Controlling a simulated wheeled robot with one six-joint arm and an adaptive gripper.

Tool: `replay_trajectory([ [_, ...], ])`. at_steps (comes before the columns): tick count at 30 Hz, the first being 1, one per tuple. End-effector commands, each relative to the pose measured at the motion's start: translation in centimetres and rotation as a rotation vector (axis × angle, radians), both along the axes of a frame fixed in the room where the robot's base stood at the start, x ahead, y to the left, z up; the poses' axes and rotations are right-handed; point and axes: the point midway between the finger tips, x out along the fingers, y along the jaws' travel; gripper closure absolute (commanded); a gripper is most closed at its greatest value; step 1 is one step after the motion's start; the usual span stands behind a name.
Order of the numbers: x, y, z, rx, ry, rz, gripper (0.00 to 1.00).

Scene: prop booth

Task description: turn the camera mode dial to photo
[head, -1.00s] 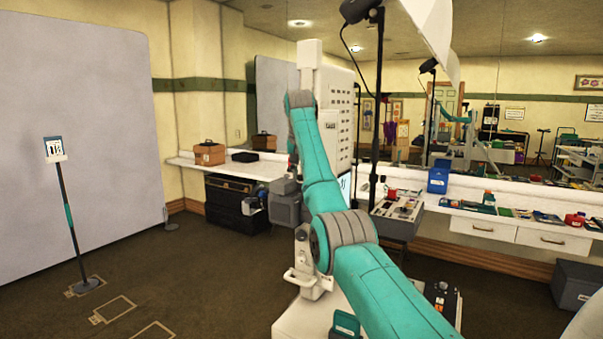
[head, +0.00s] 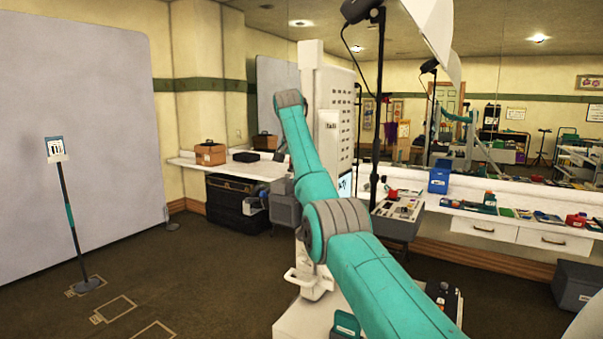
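I cannot pick out the camera or its mode dial in the head view; either could be hidden or too small to make out. My teal and grey arm rises from the lower right and bends away at its top, in front of a tall white unit. My gripper is not clearly visible; the arm's far end is hidden behind its own links. A grey console (head: 398,222) with small controls on top stands right of the arm, but no mode dial can be made out on it.
A white counter (head: 190,162) at the back left holds a brown box (head: 210,153) and a black case (head: 246,157). A dark trunk (head: 230,203) sits beneath. A black light stand (head: 380,110) rises by the console. The left floor (head: 190,270) is mostly open around a sign stand (head: 69,215).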

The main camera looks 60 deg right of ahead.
Motion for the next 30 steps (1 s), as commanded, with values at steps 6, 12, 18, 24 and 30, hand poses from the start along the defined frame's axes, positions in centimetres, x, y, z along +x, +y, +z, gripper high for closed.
replay_trajectory([
  [6,0.1,0.0,0.0,0.0,-0.001,0.002,0.64],
  [12,0.0,0.0,0.0,0.0,-0.001,0.001,0.64],
  [18,0.0,0.3,0.8,-0.001,-0.002,0.002,0.64],
  [24,-0.3,1.6,4.0,-0.002,-0.003,0.002,0.64],
  [30,-0.5,3.1,7.6,-0.002,-0.001,0.003,0.64],
])
